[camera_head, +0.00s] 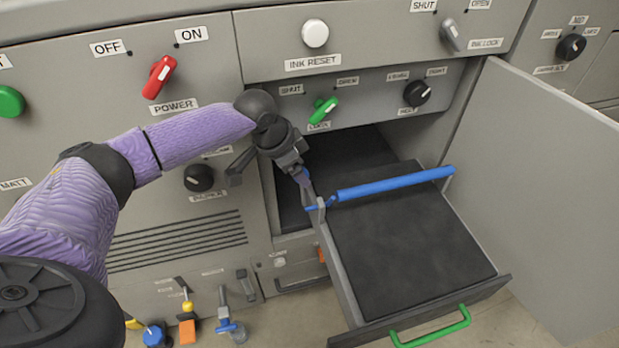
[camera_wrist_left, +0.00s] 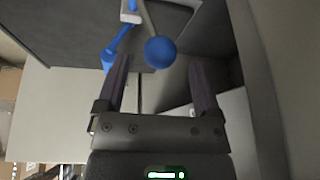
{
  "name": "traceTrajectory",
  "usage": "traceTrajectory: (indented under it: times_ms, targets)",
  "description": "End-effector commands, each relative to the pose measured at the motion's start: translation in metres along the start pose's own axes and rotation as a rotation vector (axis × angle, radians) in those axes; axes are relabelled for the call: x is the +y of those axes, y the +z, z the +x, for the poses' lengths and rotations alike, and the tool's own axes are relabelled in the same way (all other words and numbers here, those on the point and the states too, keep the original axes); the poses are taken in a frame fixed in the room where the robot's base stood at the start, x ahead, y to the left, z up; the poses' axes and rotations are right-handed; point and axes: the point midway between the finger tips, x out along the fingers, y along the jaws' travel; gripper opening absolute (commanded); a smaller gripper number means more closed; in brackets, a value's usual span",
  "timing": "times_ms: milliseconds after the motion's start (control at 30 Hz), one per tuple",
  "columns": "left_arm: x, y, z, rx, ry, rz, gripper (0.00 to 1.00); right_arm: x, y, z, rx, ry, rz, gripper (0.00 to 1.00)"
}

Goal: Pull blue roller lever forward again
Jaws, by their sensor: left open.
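The blue roller (camera_head: 395,184) lies across the pulled-out drawer (camera_head: 340,275). A small blue lever (camera_head: 318,207) shows at the roller's left end, beside the drawer's left wall and partly hidden by my gripper. In the left wrist view a blue ball knob (camera_wrist_left: 160,52) on a thin grey stem appears between and just beyond my fingertips. A blue rod (camera_wrist_left: 118,46) shows to its left. My left gripper (camera_head: 303,178) points down at the lever end; its fingers (camera_wrist_left: 160,68) are apart, with the knob not clasped. My right gripper is not in view.
An open grey door (camera_head: 540,170) stands to the right of the drawer. A green handle (camera_head: 432,328) is on the drawer front. Above are a green lock lever (camera_head: 323,109), a black knob (camera_head: 417,93) and a red power switch (camera_head: 159,77). Several tools hang at lower left.

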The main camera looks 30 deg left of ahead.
Motion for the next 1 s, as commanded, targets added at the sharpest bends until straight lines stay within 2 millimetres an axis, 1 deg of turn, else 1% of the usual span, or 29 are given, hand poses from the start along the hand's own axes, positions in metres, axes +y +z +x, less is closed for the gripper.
traceTrajectory:
  times_ms: [33, 100, 200, 300, 533, 567, 600, 667, 700, 767, 800, 867, 900, 933, 967, 1000]
  targets:
    - [0.002, 0.004, 0.023, -0.005, 0.005, -0.001, 0.84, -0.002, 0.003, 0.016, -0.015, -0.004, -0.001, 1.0]
    - [0.001, 0.003, 0.037, -0.003, 0.004, -0.001, 0.84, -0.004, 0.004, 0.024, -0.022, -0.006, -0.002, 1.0]
    - [0.001, 0.003, 0.05, -0.002, 0.003, -0.001, 0.84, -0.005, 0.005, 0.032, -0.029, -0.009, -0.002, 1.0]
    - [0.001, 0.001, 0.055, -0.001, 0.001, -0.001, 0.84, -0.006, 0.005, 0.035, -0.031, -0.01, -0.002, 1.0]
    - [0.0, 0.0, 0.053, 0.001, 0.0, -0.001, 0.84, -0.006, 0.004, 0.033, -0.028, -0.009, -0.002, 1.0]
    - [0.0, 0.0, 0.053, 0.001, 0.0, -0.001, 0.82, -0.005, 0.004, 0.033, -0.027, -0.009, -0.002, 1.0]
    - [0.0, 0.0, 0.053, 0.001, 0.0, -0.001, 0.74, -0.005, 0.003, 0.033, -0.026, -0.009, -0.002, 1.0]
    - [0.0, 0.0, 0.053, 0.001, 0.0, -0.001, 0.61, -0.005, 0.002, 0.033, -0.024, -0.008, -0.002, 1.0]
    - [0.0, 0.0, 0.053, 0.001, 0.0, -0.001, 0.53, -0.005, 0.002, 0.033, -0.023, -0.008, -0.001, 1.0]
    - [0.0, 0.0, 0.053, 0.001, 0.0, -0.001, 0.4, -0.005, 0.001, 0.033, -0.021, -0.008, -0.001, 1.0]
    - [0.0, 0.0, 0.053, 0.001, 0.0, -0.001, 0.31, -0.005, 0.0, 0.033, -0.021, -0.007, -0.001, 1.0]
    - [0.0, 0.0, 0.053, 0.001, 0.0, -0.001, 0.19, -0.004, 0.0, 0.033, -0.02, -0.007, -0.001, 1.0]
    - [0.0, 0.0, 0.053, 0.001, 0.0, -0.001, 0.1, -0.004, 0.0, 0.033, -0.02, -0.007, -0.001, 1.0]
    - [0.0, 0.0, 0.053, 0.001, 0.0, -0.001, 0.04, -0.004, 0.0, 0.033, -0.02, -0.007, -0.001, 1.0]
    - [0.0, 0.0, 0.053, 0.001, 0.0, -0.001, 0.0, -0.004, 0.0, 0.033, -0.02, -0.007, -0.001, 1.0]
    - [0.0, 0.0, 0.053, 0.001, 0.0, -0.001, 0.0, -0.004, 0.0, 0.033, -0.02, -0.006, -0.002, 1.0]
